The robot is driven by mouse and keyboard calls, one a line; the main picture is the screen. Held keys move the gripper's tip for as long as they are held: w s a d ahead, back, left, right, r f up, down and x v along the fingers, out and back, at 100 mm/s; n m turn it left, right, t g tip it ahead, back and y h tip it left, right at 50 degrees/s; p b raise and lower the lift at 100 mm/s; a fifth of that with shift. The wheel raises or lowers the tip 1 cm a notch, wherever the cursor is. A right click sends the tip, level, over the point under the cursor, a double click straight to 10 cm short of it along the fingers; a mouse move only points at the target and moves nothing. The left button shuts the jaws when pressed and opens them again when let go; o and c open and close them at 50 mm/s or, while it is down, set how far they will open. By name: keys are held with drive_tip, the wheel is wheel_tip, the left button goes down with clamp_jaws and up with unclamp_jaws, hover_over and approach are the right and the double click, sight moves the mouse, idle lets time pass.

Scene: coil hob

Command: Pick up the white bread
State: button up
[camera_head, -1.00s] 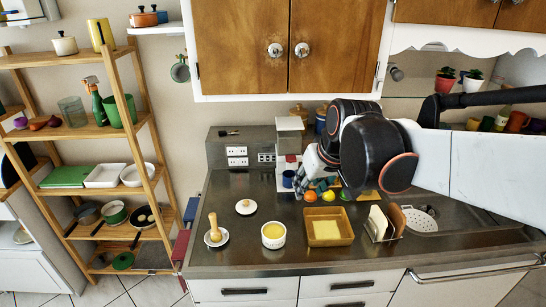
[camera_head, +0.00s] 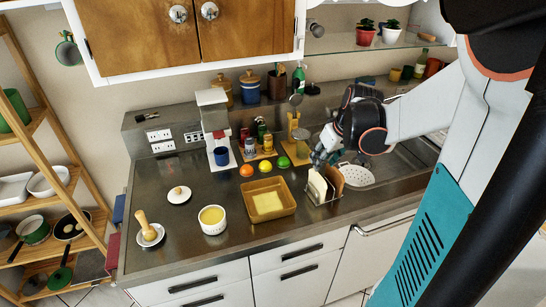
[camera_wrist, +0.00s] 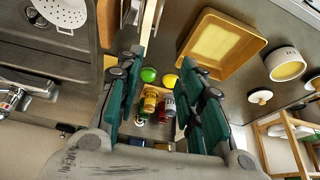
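The white bread (camera_head: 317,187) is a pale slice standing upright in a wire rack (camera_head: 324,201) on the steel counter. A brown slice (camera_head: 334,179) stands beside it on the right. In the wrist view, a pale edge of the white bread (camera_wrist: 149,20) shows at the top, just beyond the fingertips, and the brown slice (camera_wrist: 107,22) is left of it. My gripper (camera_head: 322,154) is just behind and above the rack, apparently not touching the bread. In the wrist view my gripper (camera_wrist: 160,57) has its two dark green fingers apart with nothing between them.
A tan baking dish (camera_head: 270,212) lies left of the rack, and a white colander (camera_head: 357,175) lies right. A lemon (camera_head: 265,166) and a lime (camera_head: 283,162) sit behind. A spice stand (camera_head: 262,149) and a coffee machine (camera_head: 215,130) are farther back.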

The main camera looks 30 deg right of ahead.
sight(319, 176)
drive_tip(key=d+f, duration=0.1)
drive_tip(key=f, duration=0.2)
drive_tip(key=w+d+f+b, duration=0.1)
drive_tip(key=f, duration=0.2)
drive_tip(key=w+d+f+b, duration=0.1)
drive_tip(key=f, duration=0.1)
drive_tip(key=shift+f, duration=0.4)
drive_tip(key=shift+w+b+x, duration=0.15)
drive_tip(key=shift+b+x, duration=0.4)
drive_tip(key=shift+x, duration=0.8)
drive_tip(key=shift+w+b+x, duration=0.2)
drive_tip(key=shift+b+x, duration=0.3)
drive_tip(key=shift+x, duration=0.85)
drive_tip(key=shift+r, duration=0.15)
clamp_jaws()
